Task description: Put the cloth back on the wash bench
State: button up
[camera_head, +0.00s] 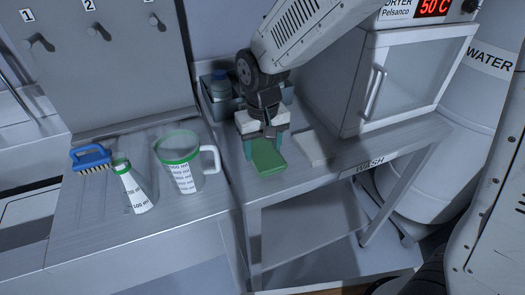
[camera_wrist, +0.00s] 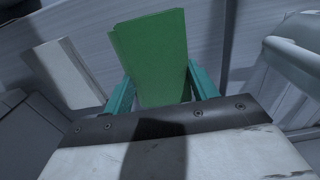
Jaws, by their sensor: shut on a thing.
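The cloth (camera_head: 268,158) is a flat green folded piece. My gripper (camera_head: 262,146) points down at the wash bench (camera_head: 345,158), near its front left part, with its teal fingers on both sides of the cloth. In the wrist view the cloth (camera_wrist: 150,58) stands out beyond the fingertips (camera_wrist: 160,88), held between them. The cloth is over the bench top, close to it; I cannot tell whether it touches the surface. The bench bears a "WASH" label on its front edge.
A pale flat piece (camera_head: 313,147) lies right of the cloth. A grey bin with a bottle (camera_head: 220,85) stands behind left, a dryer cabinet (camera_head: 415,80) right. A jug (camera_head: 182,165), flask (camera_head: 133,187) and blue brush (camera_head: 90,157) are on the left counter.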

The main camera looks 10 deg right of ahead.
aim_at(262, 151)
jog(key=shift+f, duration=0.85)
jog(key=o, duration=0.9)
jog(key=shift+f, duration=0.15)
jog(key=shift+o, duration=0.2)
notch_tip(262, 151, up, 12)
jog(key=s+d+r+m, duration=0.1)
jog(key=s+d+r, duration=0.2)
jog(key=s+d, duration=0.3)
jog(key=s+d+r+m, duration=0.1)
jog(key=s+d+r, duration=0.25)
jog(key=d, duration=0.45)
jog(key=s+d+f+m+t, duration=0.1)
jog(key=s+d+f, duration=0.1)
jog(key=s+d, duration=0.5)
jog(key=s, duration=0.4)
